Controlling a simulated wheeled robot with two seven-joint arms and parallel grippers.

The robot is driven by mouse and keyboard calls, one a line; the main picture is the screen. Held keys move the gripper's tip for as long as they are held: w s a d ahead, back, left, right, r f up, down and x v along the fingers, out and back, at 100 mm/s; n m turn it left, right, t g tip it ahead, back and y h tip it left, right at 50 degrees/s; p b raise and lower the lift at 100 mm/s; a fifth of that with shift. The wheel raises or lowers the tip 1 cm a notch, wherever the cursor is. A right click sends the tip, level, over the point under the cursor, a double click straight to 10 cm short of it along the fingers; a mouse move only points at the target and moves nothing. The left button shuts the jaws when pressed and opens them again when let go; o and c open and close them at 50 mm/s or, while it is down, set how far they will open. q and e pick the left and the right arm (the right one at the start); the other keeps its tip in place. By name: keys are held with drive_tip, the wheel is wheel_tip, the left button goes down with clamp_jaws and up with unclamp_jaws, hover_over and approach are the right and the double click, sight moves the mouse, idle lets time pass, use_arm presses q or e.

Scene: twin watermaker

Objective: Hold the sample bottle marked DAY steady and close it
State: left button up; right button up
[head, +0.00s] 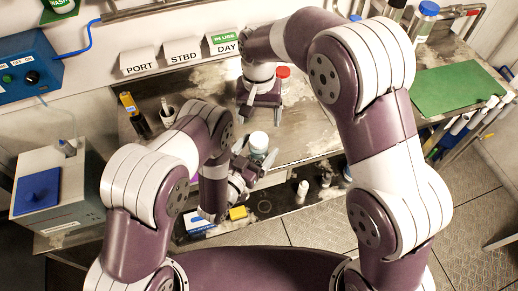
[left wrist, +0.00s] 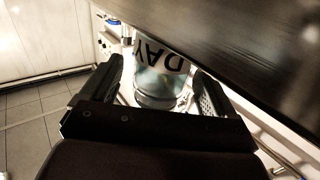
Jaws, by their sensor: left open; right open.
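The sample bottle marked DAY (left wrist: 163,78) stands between the two fingers of my left gripper (left wrist: 158,92) in the left wrist view, its lettering upside down there. The fingers are open, on either side of it; any contact is unclear. In the head view the bottle (head: 258,153) has a pale round top (head: 258,141), and I cannot tell whether this is a cap. My left gripper (head: 251,168) is around its lower part. My right gripper (head: 261,115) is open above the bench, farther back than the bottle. A red lid (head: 283,72) shows just right of it.
Cards marked PORT (head: 138,61), STBD (head: 183,52) and DAY (head: 224,45) stand at the back; DAY carries a green IN USE tag. A green mat (head: 455,88) lies right. Small bottles stand on a lower shelf.

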use_arm(q)
drive_tip(key=v, duration=1)
drive_tip(key=shift+b, duration=0.3)
use_arm(e)
drive_tip(key=shift+f, duration=0.2)
